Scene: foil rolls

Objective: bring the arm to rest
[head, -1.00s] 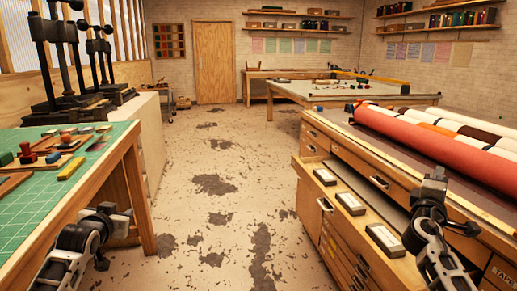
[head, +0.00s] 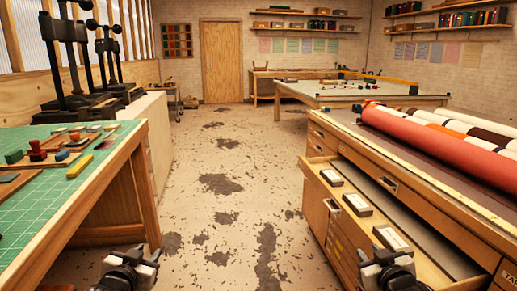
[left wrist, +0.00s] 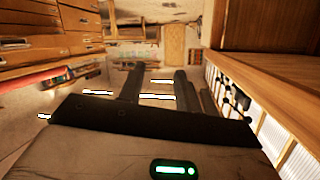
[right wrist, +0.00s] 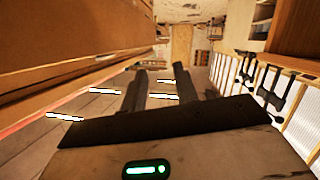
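My left gripper (head: 140,262) is low at the bottom edge of the head view, beside the green-topped bench. In the left wrist view (left wrist: 158,72) its two fingers stand apart with nothing between them. My right gripper (head: 385,264) is low at the bottom edge, close by the open drawer of the right cabinet. In the right wrist view (right wrist: 160,72) its fingers are also apart and empty. Most of both arms is out of the head view.
A wooden cabinet (head: 318,225) stands right, with its drawer (head: 440,254) pulled out and white-labelled blocks (head: 358,205) along it. Red and white rolls (head: 440,142) lie on top. A green-matted bench (head: 30,222) with stamps stands left. Floor (head: 222,205) between is clear.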

